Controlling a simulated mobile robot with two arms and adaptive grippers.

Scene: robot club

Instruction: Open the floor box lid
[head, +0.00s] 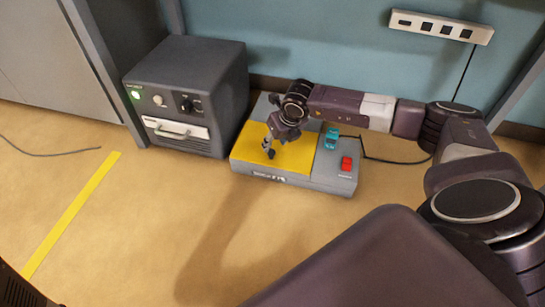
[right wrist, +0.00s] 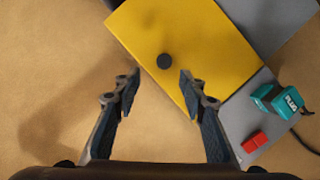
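The floor box (head: 324,177) is a low grey box on the floor, with a flat yellow lid (head: 288,170) that looks closed. The lid fills the upper middle of the right wrist view (right wrist: 215,45). A round black knob (right wrist: 164,61) stands on the lid near its edge. My right gripper (head: 268,148) is over the lid in the head view. In the right wrist view (right wrist: 159,77) its two fingers are apart and empty, with the knob just beyond the gap between the tips. I cannot tell the exact height above the lid. My left gripper is not in view.
A teal plug (head: 332,138) and a red switch (head: 346,163) sit on the box's right side. A dark grey machine (head: 190,90) stands left of it. A cable (head: 385,160) runs off to the right. The floor in front is clear, with a yellow stripe (head: 72,212) at left.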

